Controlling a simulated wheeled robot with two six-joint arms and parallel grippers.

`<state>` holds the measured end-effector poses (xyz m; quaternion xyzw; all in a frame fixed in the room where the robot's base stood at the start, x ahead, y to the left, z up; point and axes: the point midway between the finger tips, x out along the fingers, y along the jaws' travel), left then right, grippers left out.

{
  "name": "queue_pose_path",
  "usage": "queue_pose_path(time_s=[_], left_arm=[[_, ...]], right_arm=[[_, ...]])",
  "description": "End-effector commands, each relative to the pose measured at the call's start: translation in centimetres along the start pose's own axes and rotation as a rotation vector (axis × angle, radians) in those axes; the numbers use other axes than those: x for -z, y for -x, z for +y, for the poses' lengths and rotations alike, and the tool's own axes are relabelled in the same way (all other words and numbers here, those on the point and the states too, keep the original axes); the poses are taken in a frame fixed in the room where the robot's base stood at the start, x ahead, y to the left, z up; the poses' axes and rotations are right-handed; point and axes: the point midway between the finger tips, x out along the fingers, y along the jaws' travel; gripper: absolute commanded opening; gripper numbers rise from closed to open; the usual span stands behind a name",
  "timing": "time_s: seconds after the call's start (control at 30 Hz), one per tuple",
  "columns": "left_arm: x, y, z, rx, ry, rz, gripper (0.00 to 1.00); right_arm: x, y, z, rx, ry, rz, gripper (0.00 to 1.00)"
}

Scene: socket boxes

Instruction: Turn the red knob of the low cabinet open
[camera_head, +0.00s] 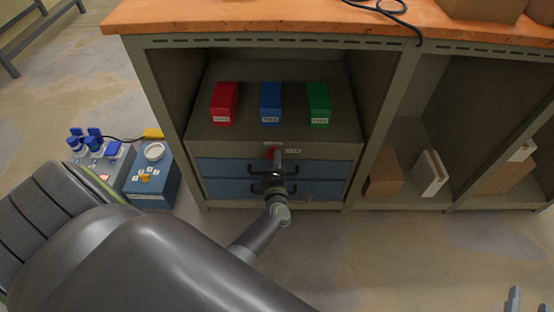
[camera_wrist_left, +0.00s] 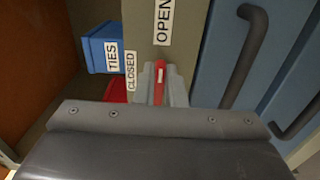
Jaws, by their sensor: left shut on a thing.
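The red knob (camera_head: 270,152) is on the front strip of the low cabinet, just above its blue drawers. My left gripper (camera_head: 277,158) reaches it from the front and partly hides it. In the left wrist view, the red knob (camera_wrist_left: 160,72) shows between the two grey fingers of my left gripper (camera_wrist_left: 160,85), which are shut on it. The OPEN label (camera_wrist_left: 163,22) and the CLOSED label (camera_wrist_left: 131,70) are on the panel beside the knob. My right gripper (camera_head: 528,304) shows only its two fingertips, apart, at the bottom right corner, with nothing seen between them.
Blue drawers (camera_head: 222,167) with black handles lie below the knob. Red (camera_head: 224,104), blue (camera_head: 270,104) and green (camera_head: 318,104) boxes stand on the shelf above. An orange worktop (camera_head: 240,17) overhangs the cabinet. A blue case (camera_head: 152,186) stands on the floor at left.

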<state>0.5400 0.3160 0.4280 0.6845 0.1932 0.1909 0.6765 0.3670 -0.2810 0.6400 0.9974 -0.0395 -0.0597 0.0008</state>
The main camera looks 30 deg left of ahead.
Motion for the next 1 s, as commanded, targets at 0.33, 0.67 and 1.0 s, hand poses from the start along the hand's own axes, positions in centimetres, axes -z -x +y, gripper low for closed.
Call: queue_pose_path(time_s=[0.33, 0.67, 1.0], left_arm=[[-0.08, -0.04, 0.03, -0.001, -0.005, -0.002, 0.0], [-0.04, -0.01, 0.01, -0.001, -0.004, -0.001, 0.32], [-0.26, 0.18, -0.02, 0.001, -0.002, -0.001, 0.32]], right_arm=[[-0.12, 0.01, 0.0, 0.0, -0.001, -0.005, 0.36], [-0.12, 0.01, 0.0, 0.0, -0.001, -0.005, 0.36], [-0.11, 0.01, 0.0, 0.0, -0.001, -0.004, 0.36]])
